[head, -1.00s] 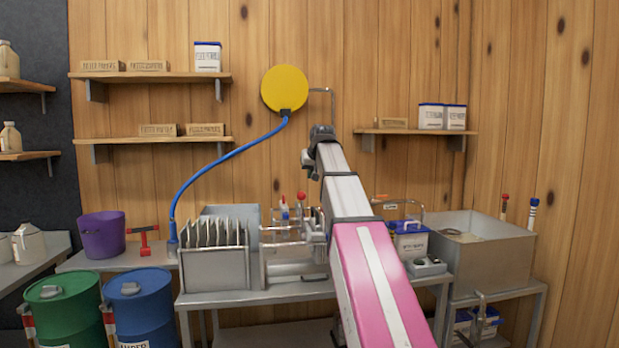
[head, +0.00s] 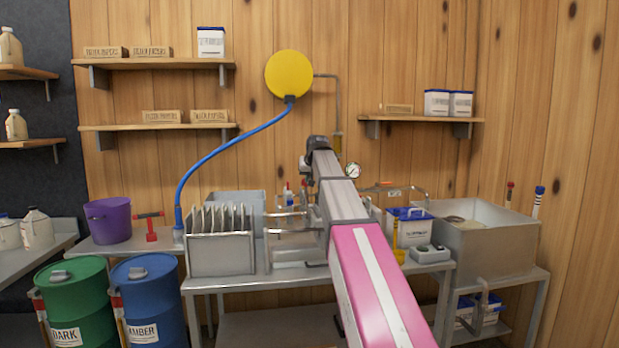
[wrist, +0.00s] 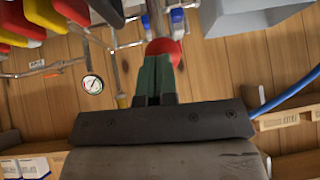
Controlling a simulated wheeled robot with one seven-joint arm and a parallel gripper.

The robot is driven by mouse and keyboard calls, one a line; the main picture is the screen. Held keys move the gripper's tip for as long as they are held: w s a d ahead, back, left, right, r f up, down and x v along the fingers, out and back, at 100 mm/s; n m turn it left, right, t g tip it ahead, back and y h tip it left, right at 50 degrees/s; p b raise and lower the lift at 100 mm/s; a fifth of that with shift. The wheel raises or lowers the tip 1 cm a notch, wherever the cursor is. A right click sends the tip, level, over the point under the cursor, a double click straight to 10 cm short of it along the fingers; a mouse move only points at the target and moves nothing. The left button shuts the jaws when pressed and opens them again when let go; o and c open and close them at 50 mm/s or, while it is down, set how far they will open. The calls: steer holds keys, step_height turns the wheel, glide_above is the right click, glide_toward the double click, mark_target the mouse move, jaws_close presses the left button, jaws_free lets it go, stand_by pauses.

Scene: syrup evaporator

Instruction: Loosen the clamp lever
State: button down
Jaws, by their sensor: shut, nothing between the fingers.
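A red ball knob (wrist: 165,50), which looks like the end of the clamp lever, shows at the top middle of the wrist view. My gripper (wrist: 158,62) has its dark green fingers shut and empty. The fingertips overlap the near side of the knob in the picture; I cannot tell whether they touch it. The lever's shaft is mostly hidden behind the knob and fingers. In the head view, my arm covers much of the metal clamp frame (head: 290,250) beside the plate stack (head: 222,222), and my fingers cannot be made out.
A pressure gauge (wrist: 92,84) and thin pipes sit close beside my gripper. A blue-lidded tub (head: 406,230) and a grey box (head: 430,254) stand right of the arm. A large steel tank (head: 485,245) is further right. A blue hose (head: 215,150) arches on the left.

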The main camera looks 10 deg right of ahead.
steer(key=w, duration=0.4)
steer(key=shift+s+f, duration=0.1)
steer(key=shift+s, duration=0.05)
stand_by(0.4)
